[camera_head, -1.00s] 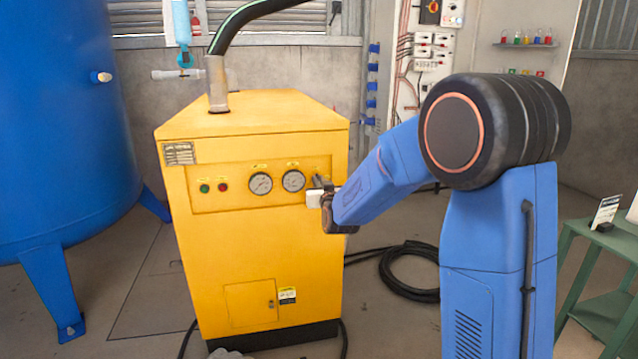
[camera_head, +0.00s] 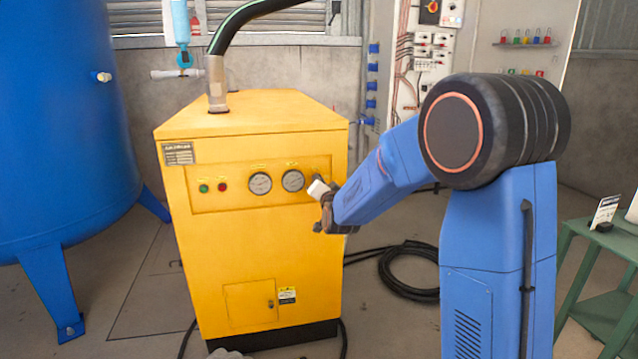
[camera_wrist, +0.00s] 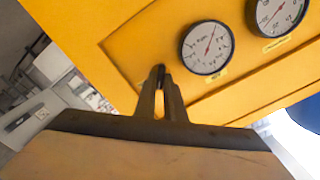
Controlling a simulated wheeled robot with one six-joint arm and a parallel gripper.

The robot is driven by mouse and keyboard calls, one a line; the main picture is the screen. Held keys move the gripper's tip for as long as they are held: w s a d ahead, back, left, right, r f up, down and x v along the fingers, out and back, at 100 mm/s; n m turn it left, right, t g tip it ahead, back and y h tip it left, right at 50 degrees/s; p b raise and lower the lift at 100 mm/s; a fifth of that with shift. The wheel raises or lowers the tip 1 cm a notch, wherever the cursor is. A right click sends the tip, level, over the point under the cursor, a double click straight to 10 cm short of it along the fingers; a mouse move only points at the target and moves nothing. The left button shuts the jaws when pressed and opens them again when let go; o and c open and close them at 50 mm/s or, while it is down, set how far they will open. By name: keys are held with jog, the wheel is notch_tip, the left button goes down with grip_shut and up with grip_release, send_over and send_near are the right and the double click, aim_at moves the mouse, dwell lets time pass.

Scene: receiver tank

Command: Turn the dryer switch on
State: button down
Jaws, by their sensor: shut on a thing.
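The yellow dryer (camera_head: 228,245) stands in the middle of the head view, with its control panel facing me. My gripper (camera_head: 319,178) is at the right end of that panel, right of the two gauges. In the wrist view, my gripper (camera_wrist: 161,78) has its dark fingers nearly together against the panel. They are shut on the dryer switch, a small dark knob (camera_wrist: 160,69) mostly hidden between the fingertips. The fingers and wrist cover it in the head view too. Which way the switch points cannot be made out.
Two gauges (camera_head: 260,183) and green and red buttons (camera_head: 204,188) are left of my gripper. A blue tank (camera_head: 60,120) stands at left, a green table (camera_head: 605,285) at right. A black hose (camera_head: 405,270) lies on the floor behind.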

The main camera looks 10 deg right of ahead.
jog(key=shift+d+f+m, duration=0.1)
jog(key=shift+f+m, duration=0.05)
jog(key=shift+m, duration=2.3)
jog(key=shift+f+m, duration=0.1)
jog(key=shift+m, duration=2.35)
jog(key=c, duration=1.8)
grip_release()
jog(key=shift+c, duration=0.2)
jog(key=s, duration=1.7)
jog(key=shift+s, duration=0.2)
